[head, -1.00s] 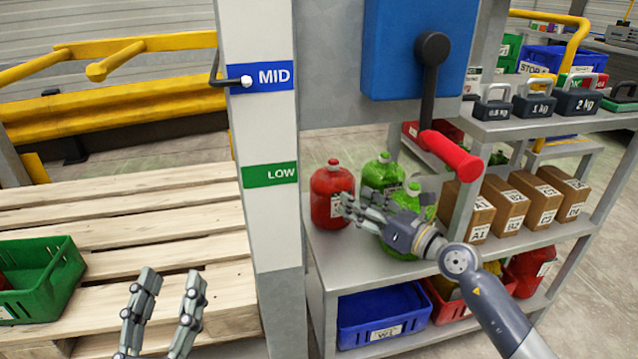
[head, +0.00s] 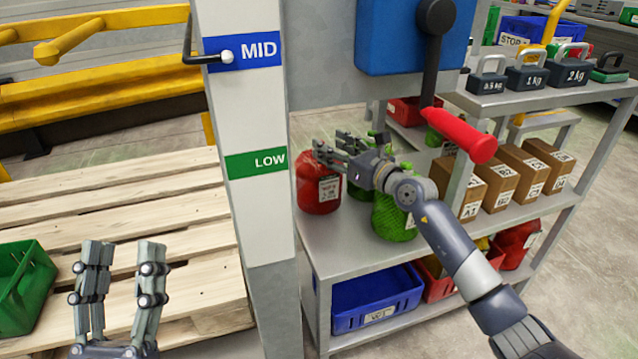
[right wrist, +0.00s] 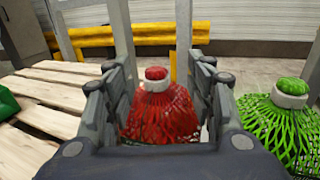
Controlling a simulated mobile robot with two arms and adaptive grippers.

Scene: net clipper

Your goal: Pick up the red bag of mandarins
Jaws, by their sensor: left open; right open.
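The red bag of mandarins (head: 318,187) stands upright on the middle shelf, just right of the column; its top is partly hidden by my right gripper in the head view. In the right wrist view the red net bag (right wrist: 160,112) with its red cap sits between the open fingers. My right gripper (head: 335,146) is open, with its fingertips at the bag's upper part; I cannot tell whether they touch it. My left gripper (head: 122,262) is open and empty in front of the wooden pallet.
A green bag (head: 394,217) stands right of the red one; it also shows in the right wrist view (right wrist: 278,128). The column (head: 246,125) rises at the left. A red-handled lever (head: 458,135) hangs above the shelf. Boxes (head: 500,183) stand further right, and a blue bin (head: 375,300) sits below.

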